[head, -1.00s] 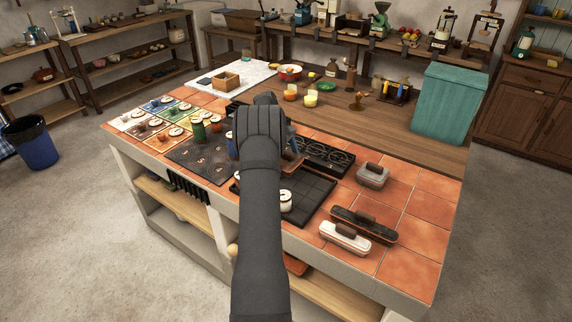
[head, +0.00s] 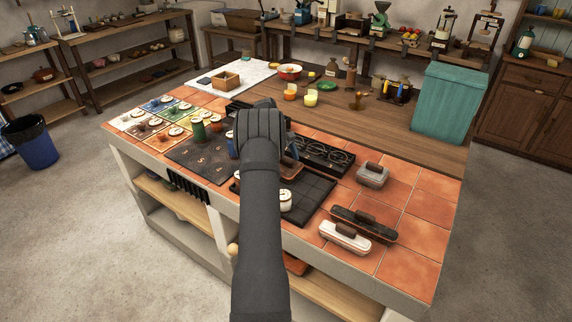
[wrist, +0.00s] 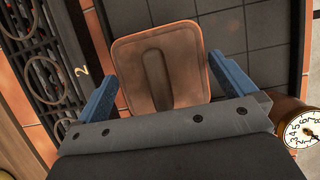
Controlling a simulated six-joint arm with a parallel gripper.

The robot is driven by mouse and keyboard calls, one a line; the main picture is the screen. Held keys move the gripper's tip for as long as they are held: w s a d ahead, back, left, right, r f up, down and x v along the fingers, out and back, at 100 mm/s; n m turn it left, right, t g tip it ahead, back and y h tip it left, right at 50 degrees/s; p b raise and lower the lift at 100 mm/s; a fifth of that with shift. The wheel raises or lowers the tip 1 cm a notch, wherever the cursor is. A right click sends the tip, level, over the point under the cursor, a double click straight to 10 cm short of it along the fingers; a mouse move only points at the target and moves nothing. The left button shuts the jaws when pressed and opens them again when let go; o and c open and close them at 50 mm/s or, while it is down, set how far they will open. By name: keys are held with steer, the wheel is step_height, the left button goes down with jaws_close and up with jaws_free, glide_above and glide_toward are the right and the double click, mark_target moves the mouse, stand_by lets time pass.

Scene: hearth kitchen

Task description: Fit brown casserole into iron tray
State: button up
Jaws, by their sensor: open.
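The brown casserole (wrist: 158,68), a rounded rectangular dish with a long raised handle on its lid, lies between the two blue fingers of my gripper (wrist: 165,85) in the wrist view. The fingers are open, one on each side of it. The dark gridded iron tray (wrist: 268,28) spreads beside and around it; the casserole is at or over the tray's end. I cannot tell whether it sits fully down. In the head view my arm hides most of the casserole (head: 290,168), and the iron tray (head: 313,195) shows to its right.
A dial timer (wrist: 302,132) stands close by the right finger. A black ornate grille (wrist: 52,75) marked 2 runs along the left. Grey (head: 372,175), black (head: 363,224) and white (head: 345,237) lidded dishes stand on the orange tiles at right, with bare tiles around them.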

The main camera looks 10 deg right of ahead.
steer(key=v, duration=1.1)
steer(key=shift+r, duration=0.2)
steer(key=x, duration=1.2)
steer(key=shift+a, duration=0.1)
steer(key=shift+r, duration=1.55)
